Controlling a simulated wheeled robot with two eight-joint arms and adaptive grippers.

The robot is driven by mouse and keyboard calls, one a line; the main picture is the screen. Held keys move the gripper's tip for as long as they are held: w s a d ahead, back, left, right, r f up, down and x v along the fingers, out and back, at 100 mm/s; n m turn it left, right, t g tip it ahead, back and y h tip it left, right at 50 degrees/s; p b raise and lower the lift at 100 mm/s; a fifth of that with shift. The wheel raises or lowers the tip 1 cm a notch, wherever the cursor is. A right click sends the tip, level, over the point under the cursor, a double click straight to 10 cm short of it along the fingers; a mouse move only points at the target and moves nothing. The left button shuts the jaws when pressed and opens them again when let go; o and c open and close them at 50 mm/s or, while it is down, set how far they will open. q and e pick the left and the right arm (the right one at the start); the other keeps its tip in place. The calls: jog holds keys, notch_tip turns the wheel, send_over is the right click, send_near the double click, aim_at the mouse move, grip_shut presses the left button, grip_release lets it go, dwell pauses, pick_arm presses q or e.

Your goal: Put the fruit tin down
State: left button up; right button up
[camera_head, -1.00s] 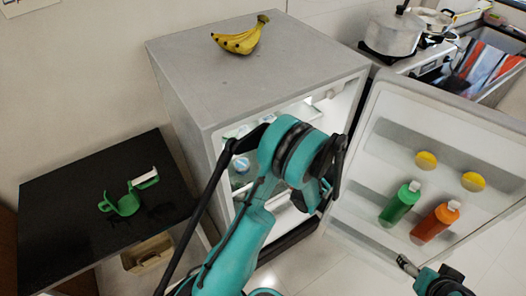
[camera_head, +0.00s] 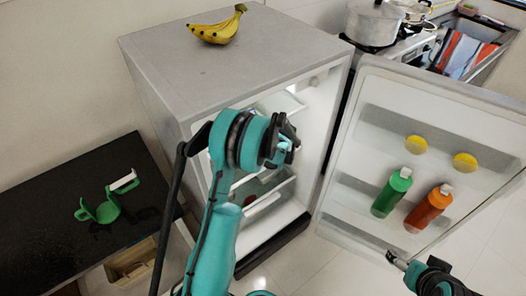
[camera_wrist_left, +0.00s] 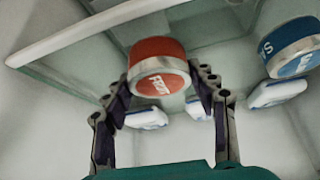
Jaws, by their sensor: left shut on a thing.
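The fruit tin (camera_wrist_left: 158,70) is a red can with a pale metal rim and partly readable white lettering. In the left wrist view it sits between the two fingers of my left gripper (camera_wrist_left: 160,90), which is shut on it. In the head view my left gripper (camera_head: 288,145) is at the open front of the fridge (camera_head: 150,85), and my arm hides much of the inside. The tin cannot be made out there for certain. Whether it touches a shelf is unclear. My right gripper (camera_head: 397,260) is at the lower right, by the fridge door; its fingers are unclear.
A blue tin (camera_wrist_left: 290,48) stands right of the fruit tin, with several white-and-blue items (camera_wrist_left: 146,119) nearby. The open door (camera_head: 345,130) holds a green bottle (camera_head: 391,194), an orange bottle (camera_head: 428,210) and yellow rounds. Bananas (camera_head: 218,28) lie on the fridge; a green object (camera_head: 105,209) lies on the black table.

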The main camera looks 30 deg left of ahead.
pick_arm(q)
jog(key=shift+d+r, duration=0.1)
jog(key=shift+f, duration=0.25)
jog(key=o, duration=1.3)
jog(key=shift+r, duration=0.1)
